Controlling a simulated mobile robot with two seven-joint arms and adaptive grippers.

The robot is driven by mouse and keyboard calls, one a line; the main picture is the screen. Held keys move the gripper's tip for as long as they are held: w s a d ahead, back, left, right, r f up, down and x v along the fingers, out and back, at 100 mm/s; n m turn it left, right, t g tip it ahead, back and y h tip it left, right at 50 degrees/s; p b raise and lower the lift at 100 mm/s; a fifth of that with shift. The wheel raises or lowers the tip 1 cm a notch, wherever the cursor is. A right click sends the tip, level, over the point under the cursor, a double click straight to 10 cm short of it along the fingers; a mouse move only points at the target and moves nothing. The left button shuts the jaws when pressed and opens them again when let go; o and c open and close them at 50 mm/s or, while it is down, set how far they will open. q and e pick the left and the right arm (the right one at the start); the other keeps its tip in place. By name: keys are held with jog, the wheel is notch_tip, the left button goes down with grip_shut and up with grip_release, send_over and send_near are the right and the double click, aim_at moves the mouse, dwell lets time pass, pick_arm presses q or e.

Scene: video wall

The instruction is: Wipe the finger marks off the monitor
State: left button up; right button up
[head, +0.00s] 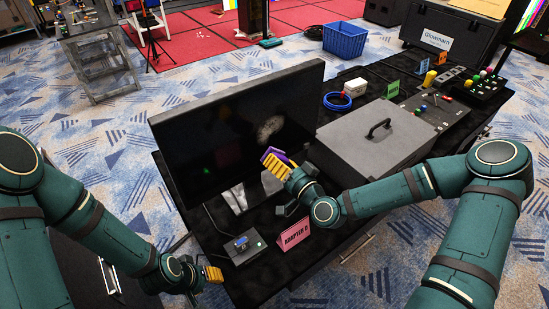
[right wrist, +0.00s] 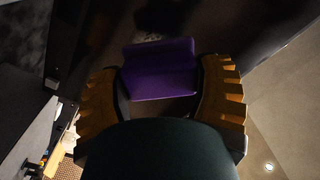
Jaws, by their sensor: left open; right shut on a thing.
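The monitor (head: 185,140) stands on the black-covered table, its dark screen tilted in the head view. A pale greyish smudge (head: 268,129) shows on the screen right of its middle. Faint reddish and green spots also show; I cannot tell whether they are marks or reflections. My right gripper (head: 274,165) is shut on a purple wiping pad (head: 268,153), just in front of the lower screen below the smudge. In the right wrist view the purple pad (right wrist: 160,70) sits between the orange fingers. Whether it touches the screen is unclear. My left gripper (head: 208,280) is open and empty, low at the left.
A small box with a display (head: 245,246) and a pink "ADAPTER" card (head: 295,233) stand at the table's front. A grey case (head: 370,145) with a handle lies right of the monitor. Behind it are a blue cable coil (head: 337,101) and a control panel (head: 433,110).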

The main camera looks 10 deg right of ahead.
aim_at(285, 127)
jog(key=shift+w+a+r, duration=0.1)
jog(key=shift+w+a, duration=0.1)
jog(key=shift+w, duration=0.2)
jog(key=shift+x, duration=2.25)
jog(key=shift+b+x, duration=0.35)
jog(key=shift+x, duration=0.7)
jog(key=shift+d, duration=0.15)
jog(key=shift+w+d+b, duration=0.65)
jog(key=shift+d+b, duration=0.05)
jog(key=shift+d, duration=0.9)
jog(key=shift+w+d+b, duration=0.7)
jog(key=shift+d+b, duration=0.05)
jog(key=shift+d, duration=0.8)
jog(key=shift+w+d+b, duration=0.65)
jog(key=shift+d+b, duration=0.05)
jog(key=shift+d, duration=0.9)
